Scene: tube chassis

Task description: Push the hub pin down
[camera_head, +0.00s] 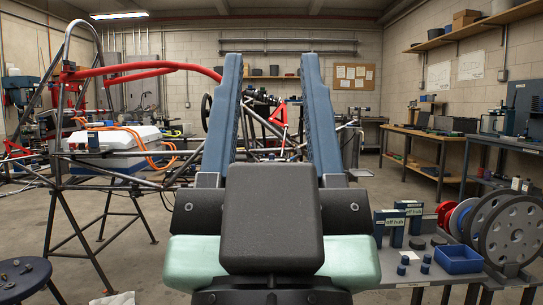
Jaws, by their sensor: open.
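My gripper (272,72) fills the middle of the view, its two long blue fingers pointing forward and standing wide apart. Nothing is between the fingers except the far background, so it is open and empty. I cannot make out the hub pin for certain. On a grey work surface (398,272) at the lower right stand blue blocks with white labels (390,222), small dark blue cylinders (426,264) and a blue tray (458,260). Large grey discs with holes (513,232) stand upright beside them. The gripper is apart from all of these, to their left.
A tube chassis (142,68) with a red upper bar stands at the left and centre back. A dark round stool (28,280) with small parts is at the lower left. Benches (425,135) line the right wall. Open concrete floor (125,265) lies at left.

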